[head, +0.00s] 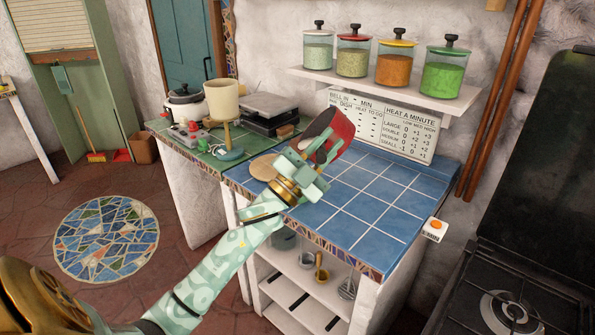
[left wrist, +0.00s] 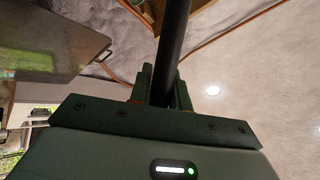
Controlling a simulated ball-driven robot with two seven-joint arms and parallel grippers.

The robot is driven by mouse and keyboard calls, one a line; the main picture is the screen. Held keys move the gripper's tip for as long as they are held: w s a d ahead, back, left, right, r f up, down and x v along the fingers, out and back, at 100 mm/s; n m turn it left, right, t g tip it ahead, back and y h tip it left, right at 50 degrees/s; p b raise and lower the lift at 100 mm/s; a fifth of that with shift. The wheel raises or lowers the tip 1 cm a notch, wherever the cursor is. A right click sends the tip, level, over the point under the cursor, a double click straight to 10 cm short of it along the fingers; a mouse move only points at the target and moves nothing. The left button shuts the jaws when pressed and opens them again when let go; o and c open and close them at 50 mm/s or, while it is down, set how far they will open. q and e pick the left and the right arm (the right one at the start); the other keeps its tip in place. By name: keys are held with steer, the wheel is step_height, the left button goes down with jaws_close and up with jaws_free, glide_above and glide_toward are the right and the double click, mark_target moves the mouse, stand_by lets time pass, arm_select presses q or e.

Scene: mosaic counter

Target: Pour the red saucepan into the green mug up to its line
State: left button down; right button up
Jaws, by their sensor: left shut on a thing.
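The red saucepan (head: 342,128) is in the head view, above the back left of the blue-tiled counter, and looks tilted on its side. My left gripper (head: 316,163) is shut on its handle. In the left wrist view the dark handle (left wrist: 174,45) runs up from between the gripper's fingers (left wrist: 165,88). The pan's contents cannot be made out. I cannot make out the green mug; my left gripper and the pan cover part of the counter there. My right gripper is not in view.
The blue-tiled counter (head: 372,208) is mostly clear. A round wooden board (head: 263,167) lies at its left edge. Several lidded jars stand on a shelf (head: 400,93) above. A stove (head: 500,308) is at the right. A green counter (head: 206,158) with a cream container (head: 221,101) is at the left.

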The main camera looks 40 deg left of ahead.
arm_select(q)
steer(key=shift+r, duration=0.15)
stand_by(0.4)
steer(key=shift+w+d, duration=0.25)
steer(key=shift+d, duration=0.25)
steer(key=shift+a+n, duration=0.2)
steer(key=shift+n, duration=0.1)
stand_by(1.5)
stand_by(1.5)
